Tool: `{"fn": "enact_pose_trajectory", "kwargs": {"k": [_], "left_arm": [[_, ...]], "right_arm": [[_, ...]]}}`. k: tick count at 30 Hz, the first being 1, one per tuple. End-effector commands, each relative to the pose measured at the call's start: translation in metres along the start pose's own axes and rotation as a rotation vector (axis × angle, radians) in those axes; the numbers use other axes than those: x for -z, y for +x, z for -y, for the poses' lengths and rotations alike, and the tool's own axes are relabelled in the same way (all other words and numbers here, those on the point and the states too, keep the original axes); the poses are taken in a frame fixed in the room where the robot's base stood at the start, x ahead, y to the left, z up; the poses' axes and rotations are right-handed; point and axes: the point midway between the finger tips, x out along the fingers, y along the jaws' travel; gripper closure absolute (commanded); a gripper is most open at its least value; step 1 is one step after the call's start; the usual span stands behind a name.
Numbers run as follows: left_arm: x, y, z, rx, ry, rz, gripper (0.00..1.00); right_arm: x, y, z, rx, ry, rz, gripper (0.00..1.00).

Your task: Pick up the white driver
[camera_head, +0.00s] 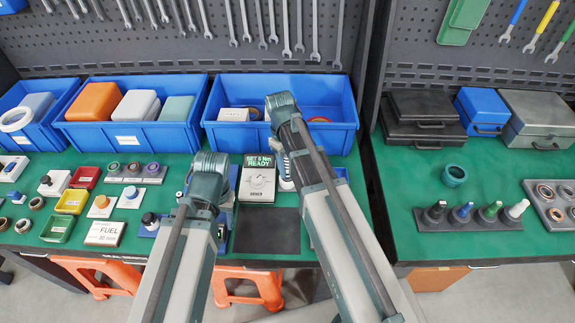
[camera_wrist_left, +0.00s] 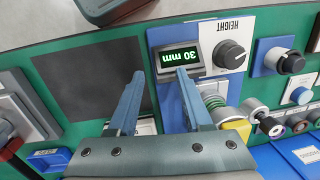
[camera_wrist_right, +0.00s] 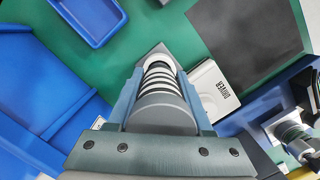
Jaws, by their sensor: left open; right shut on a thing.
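A rack (camera_head: 475,220) on the right bench holds a row of upright drivers with black, blue, green and white parts. The white driver (camera_head: 517,208) stands at its right end, well right of both my grippers. My right gripper (camera_wrist_right: 160,75) is shut on a grey ribbed cylinder (camera_wrist_right: 162,92) with dark rings and a white end, held over the left bench. I cannot tell what this cylinder is. My left gripper (camera_wrist_left: 160,75) is open, its fingers next to a blue fixture (camera_wrist_left: 190,80) reading 30 mm. Its fingertips are hidden in the head view.
A white box marked DRIVER (camera_wrist_right: 208,92), with a display reading SET and READY, stands by the right gripper. A dark mat (camera_head: 268,230) lies in front of it. Blue bins (camera_head: 340,140) line the back. A teal ring (camera_head: 454,176) stands behind the rack. A gap parts the benches.

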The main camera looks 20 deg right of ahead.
Motion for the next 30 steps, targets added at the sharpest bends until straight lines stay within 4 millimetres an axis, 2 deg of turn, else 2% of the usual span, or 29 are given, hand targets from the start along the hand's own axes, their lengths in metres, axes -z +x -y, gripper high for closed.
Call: {"fn": "enact_pose_trajectory", "kwargs": {"k": [13,23,30], "left_arm": [[0.0,-0.006,0.001,0.0,0.0,0.0,0.5],[-0.002,-0.04,0.004,0.0,0.0,0.0,0.5],[-0.002,-0.04,0.004,0.0,0.0,0.0,0.5]], "right_arm": [[-0.001,-0.006,0.0,0.0,0.0,0.0,1.0],[-0.006,-0.04,0.0,-0.001,0.0,0.0,1.0],[-0.025,-0.037,0.044,-0.001,-0.004,0.0,1.0]]}}
